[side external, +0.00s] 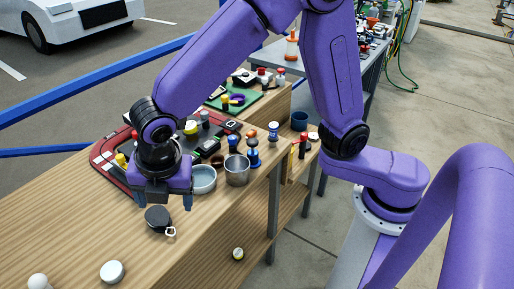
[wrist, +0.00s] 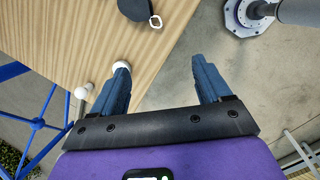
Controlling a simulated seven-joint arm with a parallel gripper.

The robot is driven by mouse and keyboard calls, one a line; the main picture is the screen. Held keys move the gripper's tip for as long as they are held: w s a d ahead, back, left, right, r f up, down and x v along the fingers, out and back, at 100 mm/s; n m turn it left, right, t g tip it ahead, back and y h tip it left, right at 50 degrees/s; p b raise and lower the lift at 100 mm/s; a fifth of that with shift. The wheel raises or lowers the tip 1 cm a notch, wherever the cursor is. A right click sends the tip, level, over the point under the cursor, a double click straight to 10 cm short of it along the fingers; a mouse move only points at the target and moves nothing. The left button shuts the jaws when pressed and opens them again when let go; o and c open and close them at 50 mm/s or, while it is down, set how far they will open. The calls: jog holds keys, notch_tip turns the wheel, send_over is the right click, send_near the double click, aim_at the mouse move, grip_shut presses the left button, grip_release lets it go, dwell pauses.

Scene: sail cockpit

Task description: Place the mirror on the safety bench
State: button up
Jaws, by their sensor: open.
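A small black rounded case with a silver ring at one end (side external: 158,218), which looks like the mirror, lies on the wooden bench top (side external: 75,220). It also shows at the top edge of the wrist view (wrist: 135,9), partly cut off. I cannot tell whether a mirror face is on it. My gripper (side external: 164,197) points down above the bench, close behind the black case in the side view. In the wrist view my gripper (wrist: 160,62) is open, with nothing between its fingers. I cannot tell for sure which surface is the safety bench.
A white round tin (side external: 112,271) and a white knob-like item (side external: 39,282) are near the front. A pale bowl (side external: 203,179), a metal cup (side external: 237,170) and a red-edged tray (side external: 104,157) with several small items crowd the area behind my gripper.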

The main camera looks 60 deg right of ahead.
jog(key=s+d+r+m+g, duration=0.1)
jog(key=s+d+m, duration=0.5)
jog(key=s+d, duration=0.3)
jog(key=s+d+m+g, duration=0.1)
jog(key=s+d+m, duration=0.6)
jog(key=d, duration=0.9)
jog(key=shift+s+r+g+y, duration=0.3)
jog(key=shift+s+r+y, duration=0.1)
jog(key=shift+s, duration=0.8)
